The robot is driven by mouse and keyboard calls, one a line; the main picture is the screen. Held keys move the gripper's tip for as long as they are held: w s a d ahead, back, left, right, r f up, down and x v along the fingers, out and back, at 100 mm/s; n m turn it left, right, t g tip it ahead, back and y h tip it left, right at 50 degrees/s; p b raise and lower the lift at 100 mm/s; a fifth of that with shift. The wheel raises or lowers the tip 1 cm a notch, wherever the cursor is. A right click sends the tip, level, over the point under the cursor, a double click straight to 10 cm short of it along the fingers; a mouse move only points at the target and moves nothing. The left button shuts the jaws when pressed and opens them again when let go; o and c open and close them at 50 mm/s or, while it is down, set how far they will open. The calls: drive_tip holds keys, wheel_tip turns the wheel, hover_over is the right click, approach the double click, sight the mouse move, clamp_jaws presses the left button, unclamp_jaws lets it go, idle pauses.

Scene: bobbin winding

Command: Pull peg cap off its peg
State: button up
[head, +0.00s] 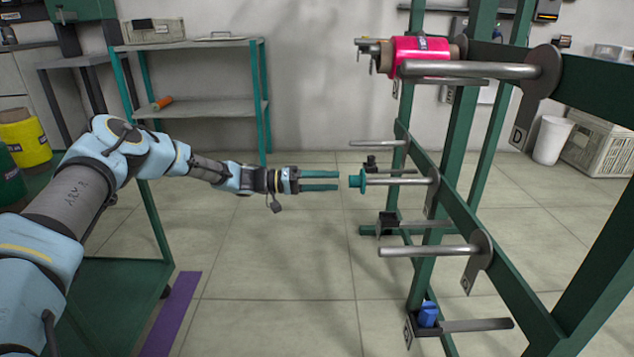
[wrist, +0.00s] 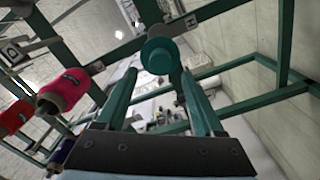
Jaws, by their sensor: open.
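The teal peg cap (head: 357,181) sits on the end of a horizontal metal peg (head: 395,181) on the green rack. My gripper (head: 339,181) is open and empty, with its two teal fingers pointing at the cap. The fingertips are a short gap to the left of the cap in the head view. In the wrist view the round cap (wrist: 158,56) is face-on, beyond and between the tips of my gripper (wrist: 160,85). The cap hides most of its peg there.
The green rack (head: 475,224) carries several other bare pegs, above and below. A pink bobbin (head: 420,50) hangs on an upper peg. A blue clip-like piece (head: 428,314) is low on the rack. A green shelf unit (head: 205,107) stands behind my arm. Floor below the gripper is clear.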

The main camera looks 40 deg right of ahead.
drive_tip(key=shift+b+x, duration=0.7)
drive_tip(key=shift+x, duration=2.05)
drive_tip(key=shift+c, duration=0.2)
clamp_jaws()
drive_tip(key=shift+b, duration=0.3)
drive_tip(key=shift+w+a, duration=0.1)
drive_tip(key=shift+v, duration=2.85)
